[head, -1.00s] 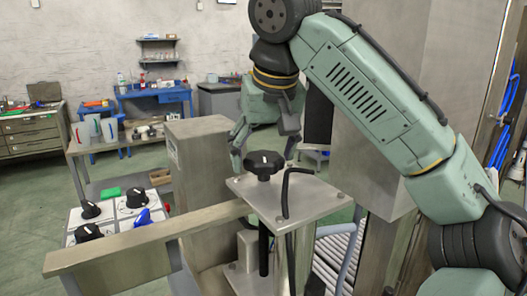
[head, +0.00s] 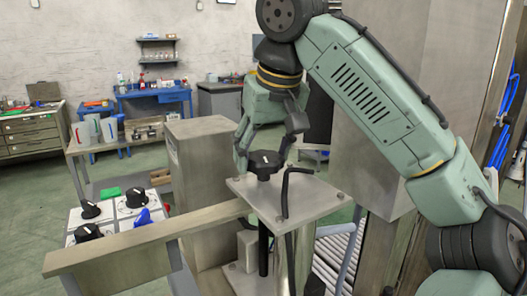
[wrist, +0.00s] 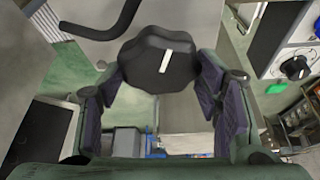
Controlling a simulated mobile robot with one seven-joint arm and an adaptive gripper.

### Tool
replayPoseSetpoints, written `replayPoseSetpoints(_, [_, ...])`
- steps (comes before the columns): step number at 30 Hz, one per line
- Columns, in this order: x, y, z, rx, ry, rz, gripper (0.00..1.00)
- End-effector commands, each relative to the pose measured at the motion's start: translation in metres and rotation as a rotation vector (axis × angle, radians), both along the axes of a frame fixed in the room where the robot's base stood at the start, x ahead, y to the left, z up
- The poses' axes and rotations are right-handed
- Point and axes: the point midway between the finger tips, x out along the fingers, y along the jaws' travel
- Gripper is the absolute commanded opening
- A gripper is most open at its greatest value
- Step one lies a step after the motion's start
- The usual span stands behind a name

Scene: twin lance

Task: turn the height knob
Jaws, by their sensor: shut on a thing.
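The height knob is a black lobed knob (head: 265,164) with a white mark on top. It stands on a black post above a grey metal plate (head: 318,196). In the wrist view the knob (wrist: 160,62) sits at top centre, its white line close to upright in the picture. My gripper (head: 263,157) has come down from above with a finger on either side of the knob and is shut on it. In the wrist view my gripper (wrist: 158,80) has its dark pads at the knob's left and right lower edges. Exact contact points are partly hidden.
A bent black rod (head: 286,185) rises from the plate close to the knob. A panel (head: 112,222) with several black knobs and a blue one stands at the left, behind a metal beam (head: 150,240). A grey box column (head: 205,165) stands just left of the plate.

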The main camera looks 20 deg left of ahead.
Motion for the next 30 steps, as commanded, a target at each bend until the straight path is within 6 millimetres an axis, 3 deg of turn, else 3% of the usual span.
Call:
replayPoseSetpoints(18, [0.0002, 0.0003, 0.0004, 0.002, -0.001, 0.447, 0.3])
replayPoseSetpoints(30, [-0.0002, 0.0005, 0.0003, 0.001, -0.001, 0.57, 0.3])
